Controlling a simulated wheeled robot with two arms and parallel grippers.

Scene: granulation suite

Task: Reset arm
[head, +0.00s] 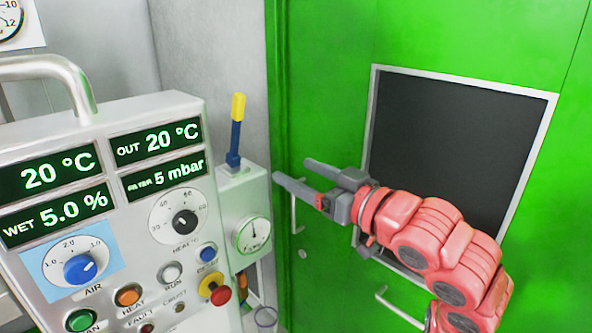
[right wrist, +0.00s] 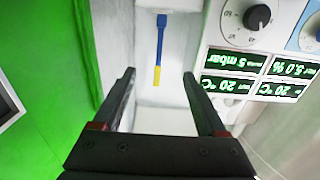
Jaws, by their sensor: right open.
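My right gripper (head: 292,171) is in the middle of the head view, its pink arm coming in from the lower right. Its two fingers are apart with nothing between them, pointing left toward a small grey box (head: 243,205). A blue lever with a yellow tip (head: 236,130) stands upright on top of that box, left of the fingertips and clear of them. In the right wrist view the lever (right wrist: 160,48) shows beyond the gap of the open gripper (right wrist: 159,75), its yellow end toward me. My left gripper is not in view.
A control panel (head: 125,200) with green displays, knobs and buttons fills the left. The grey box has a round gauge (head: 252,234). Behind my right arm is a green door (head: 330,60) with a dark window (head: 450,140) and handles. A grey wall stands between.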

